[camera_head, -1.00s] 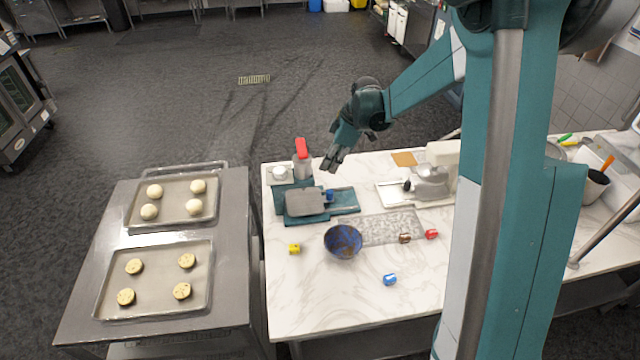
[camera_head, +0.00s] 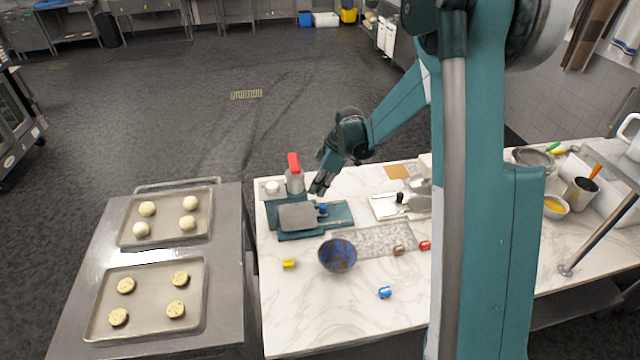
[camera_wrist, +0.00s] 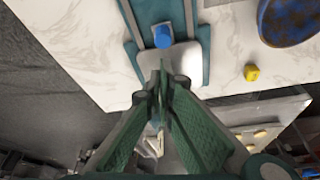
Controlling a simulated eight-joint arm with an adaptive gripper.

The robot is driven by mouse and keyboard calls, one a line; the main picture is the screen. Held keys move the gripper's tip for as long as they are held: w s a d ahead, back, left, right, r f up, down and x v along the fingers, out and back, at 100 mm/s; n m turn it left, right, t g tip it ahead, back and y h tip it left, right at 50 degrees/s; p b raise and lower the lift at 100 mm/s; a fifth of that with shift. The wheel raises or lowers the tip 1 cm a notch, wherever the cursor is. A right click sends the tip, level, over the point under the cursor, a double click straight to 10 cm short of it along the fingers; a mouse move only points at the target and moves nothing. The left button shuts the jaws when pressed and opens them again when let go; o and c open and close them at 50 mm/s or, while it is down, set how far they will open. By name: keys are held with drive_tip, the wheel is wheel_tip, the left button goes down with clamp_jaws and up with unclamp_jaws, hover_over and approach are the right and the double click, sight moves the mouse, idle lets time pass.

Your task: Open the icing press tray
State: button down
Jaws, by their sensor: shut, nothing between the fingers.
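The icing press stands at the back left of the marble table. It has a teal base (camera_head: 341,214), a grey plate-like tray (camera_head: 297,216) and a small blue piece (camera_head: 323,210) at the tray's right edge. In the wrist view the grey tray (camera_wrist: 180,58) and blue piece (camera_wrist: 162,38) lie just beyond my fingertips. My gripper (camera_head: 317,190) is shut and empty, above the press near the blue piece. It also shows in the wrist view (camera_wrist: 163,72), its fingers together and covering part of the tray. I cannot tell whether it touches the press.
A red-topped dispenser (camera_head: 294,175) stands right behind the press. A blue bowl (camera_head: 337,256) and a yellow capsule (camera_head: 289,264) sit in front. A metal table (camera_head: 75,300) with dough trays is at the left. The front of the marble table is mostly clear.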

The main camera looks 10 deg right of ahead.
hover_over(314, 210)
drive_tip(key=shift+a+f, duration=0.15)
drive_tip(key=shift+f, duration=2.25)
drive_tip(key=d+b, duration=0.3)
drive_tip(key=d, duration=0.9)
drive_tip(key=shift+d, duration=0.35)
drive_tip(key=w+p+v, duration=0.1)
drive_tip(key=p+v, duration=0.1)
drive_tip(key=v, duration=0.8)
drive_tip(key=shift+s+p, duration=0.3)
drive_tip(key=shift+s, duration=0.2)
